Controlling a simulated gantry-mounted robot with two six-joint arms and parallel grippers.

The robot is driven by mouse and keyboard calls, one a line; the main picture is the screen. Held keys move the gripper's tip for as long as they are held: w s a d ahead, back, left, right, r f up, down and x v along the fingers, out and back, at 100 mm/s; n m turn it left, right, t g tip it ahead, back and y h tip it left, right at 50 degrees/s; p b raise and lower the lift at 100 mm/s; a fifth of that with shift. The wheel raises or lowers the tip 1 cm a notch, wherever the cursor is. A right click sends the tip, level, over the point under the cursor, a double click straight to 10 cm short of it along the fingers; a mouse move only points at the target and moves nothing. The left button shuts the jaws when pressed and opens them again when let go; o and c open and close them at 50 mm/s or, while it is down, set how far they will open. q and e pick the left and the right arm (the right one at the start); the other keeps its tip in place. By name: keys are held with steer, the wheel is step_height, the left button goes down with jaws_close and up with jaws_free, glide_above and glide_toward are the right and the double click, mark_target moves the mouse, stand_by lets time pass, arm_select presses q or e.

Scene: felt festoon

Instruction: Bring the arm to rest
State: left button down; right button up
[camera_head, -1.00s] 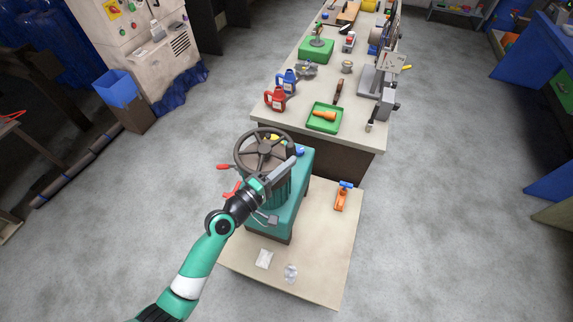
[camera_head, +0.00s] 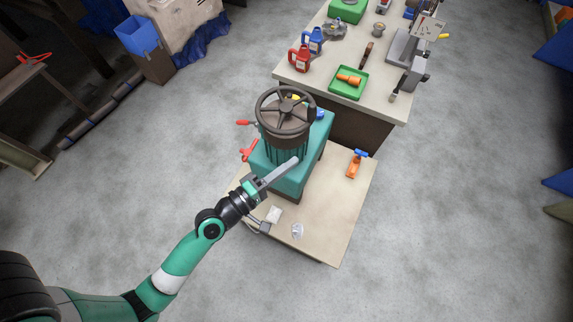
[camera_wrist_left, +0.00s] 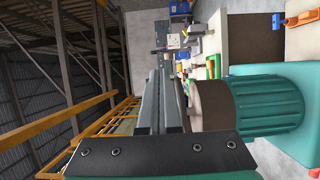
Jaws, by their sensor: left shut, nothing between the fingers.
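My left arm comes in from the lower left in the head view. Its gripper (camera_head: 293,163) is shut and empty, in front of the teal machine (camera_head: 292,180) with the dark handwheel (camera_head: 285,112) on top. I cannot tell whether the fingertips touch the machine. In the left wrist view the closed grey fingers (camera_wrist_left: 162,85) point away from the camera, with the machine's ribbed teal drum (camera_wrist_left: 260,103) to their right. My right gripper does not show.
The machine stands on a low beige table (camera_head: 345,215) with an orange and blue tool (camera_head: 356,163) and small white packets (camera_head: 297,231). A bench behind holds a green tray (camera_head: 348,83) and red (camera_head: 299,58) and blue jugs (camera_head: 313,40).

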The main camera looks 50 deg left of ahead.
arm_select(q)
steer(key=shift+s+d, duration=0.15)
steer(key=shift+s, duration=0.25)
